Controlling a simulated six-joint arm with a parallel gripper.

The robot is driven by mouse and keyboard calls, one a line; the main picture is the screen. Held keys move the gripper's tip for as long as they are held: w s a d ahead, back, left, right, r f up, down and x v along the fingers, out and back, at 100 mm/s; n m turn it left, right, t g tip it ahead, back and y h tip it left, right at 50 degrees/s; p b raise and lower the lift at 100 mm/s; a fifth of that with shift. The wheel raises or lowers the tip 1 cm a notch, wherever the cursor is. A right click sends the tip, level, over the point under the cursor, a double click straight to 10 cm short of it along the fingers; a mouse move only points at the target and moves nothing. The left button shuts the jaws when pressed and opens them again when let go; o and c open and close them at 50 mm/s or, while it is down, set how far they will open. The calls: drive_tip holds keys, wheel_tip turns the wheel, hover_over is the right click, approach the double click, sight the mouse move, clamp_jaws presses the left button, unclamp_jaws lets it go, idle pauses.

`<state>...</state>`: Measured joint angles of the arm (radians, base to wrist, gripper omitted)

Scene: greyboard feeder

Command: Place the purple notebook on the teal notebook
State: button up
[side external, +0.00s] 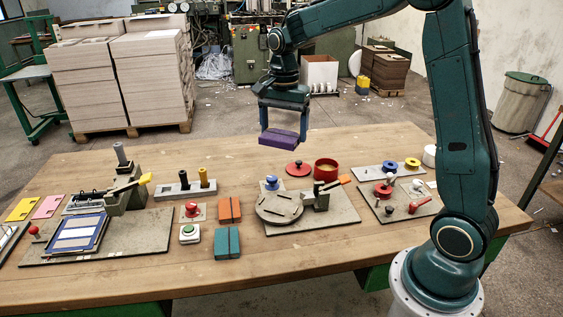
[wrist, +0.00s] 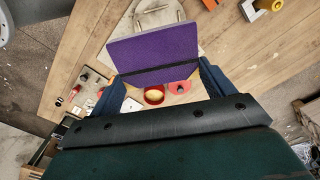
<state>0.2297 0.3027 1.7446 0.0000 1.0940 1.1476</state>
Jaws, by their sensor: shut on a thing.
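The purple notebook (side external: 279,138) is held between the fingers of my gripper (side external: 284,130), raised above the back of the wooden table. In the wrist view the purple notebook (wrist: 153,52) shows a dark band near its lower edge, with my gripper's fingers (wrist: 157,82) on either side. The teal notebook (side external: 228,244) lies flat near the front of the table, well to the left of and in front of my gripper. It has a dark band down its middle and nothing lies on it. It is not visible in the wrist view.
An orange notebook (side external: 229,209) lies just behind the teal one. A red bowl (side external: 326,169) and red lid (side external: 299,168) sit near the back, below my gripper.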

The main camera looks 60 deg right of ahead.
drive_tip(key=shift+a, duration=0.1)
drive_tip(key=w+a+n, duration=0.3)
drive_tip(key=w+a, duration=0.1)
drive_tip(key=a, duration=0.4)
drive_tip(key=n, duration=0.4)
hover_over(226, 234)
wheel_tip(226, 234, down, 16)
drive_tip(key=shift+f, duration=0.25)
drive_tip(key=shift+f, duration=0.1)
drive_tip(key=shift+f, duration=2)
drive_tip(key=shift+f, duration=0.1)
drive_tip(key=o, duration=0.9)
